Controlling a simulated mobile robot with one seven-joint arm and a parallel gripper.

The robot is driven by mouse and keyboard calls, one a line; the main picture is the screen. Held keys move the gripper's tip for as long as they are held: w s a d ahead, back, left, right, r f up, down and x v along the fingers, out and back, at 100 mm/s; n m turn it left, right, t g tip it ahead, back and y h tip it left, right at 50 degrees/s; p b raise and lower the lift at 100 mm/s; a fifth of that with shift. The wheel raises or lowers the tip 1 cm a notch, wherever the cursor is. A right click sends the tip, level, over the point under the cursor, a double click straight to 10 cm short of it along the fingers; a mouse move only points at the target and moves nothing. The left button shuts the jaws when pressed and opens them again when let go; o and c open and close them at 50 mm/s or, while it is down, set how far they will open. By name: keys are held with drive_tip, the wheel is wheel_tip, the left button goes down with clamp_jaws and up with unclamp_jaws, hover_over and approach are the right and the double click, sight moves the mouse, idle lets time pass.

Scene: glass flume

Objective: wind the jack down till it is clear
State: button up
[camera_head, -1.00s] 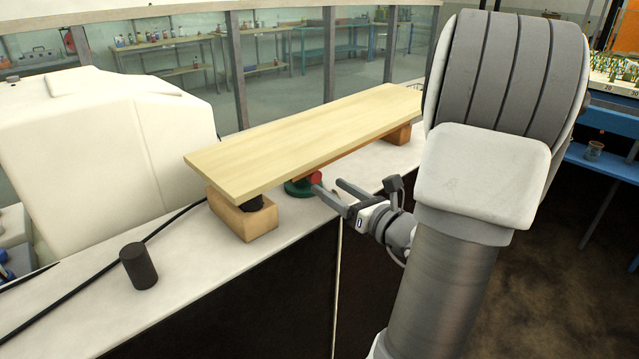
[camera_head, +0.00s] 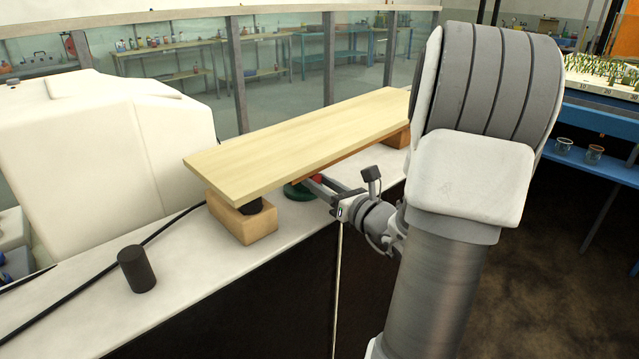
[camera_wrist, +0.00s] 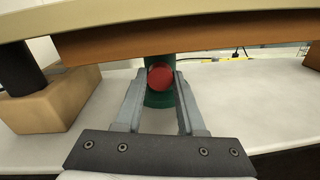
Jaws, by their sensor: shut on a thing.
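The green jack (camera_wrist: 160,98) stands on the white ledge beneath a brown beam (camera_wrist: 200,38) under a pale wooden board (camera_head: 290,140). In the wrist view its column reaches up to the beam's lower edge; whether they touch I cannot tell. Its round red knob (camera_wrist: 160,77) faces my gripper (camera_wrist: 161,76). My gripper is shut on the red knob, one finger on each side. In the head view my gripper (camera_head: 313,182) comes in from the right under the board's near edge, and the jack's base (camera_head: 298,192) is partly hidden.
A wooden block (camera_head: 243,222) with a black piece on it stands under the board's left end. Another block (camera_head: 396,137) is at the right end. A dark cylinder (camera_head: 137,268) and a black cable (camera_head: 170,220) are on the ledge at left.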

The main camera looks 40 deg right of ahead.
clamp_jaws()
drive_tip(key=shift+f, duration=0.1)
drive_tip(key=shift+f+n+b, duration=0.1)
drive_tip(key=shift+n+b, duration=0.9)
drive_tip(key=shift+b, duration=0.15)
drive_tip(key=n+b, duration=0.3)
drive_tip(key=b, duration=0.1)
drive_tip(key=shift+n+b, duration=0.85)
drive_tip(key=shift+n, duration=0.05)
drive_tip(key=shift+r, duration=0.2)
drive_tip(key=o, duration=1)
unclamp_jaws()
drive_tip(key=shift+c, duration=0.2)
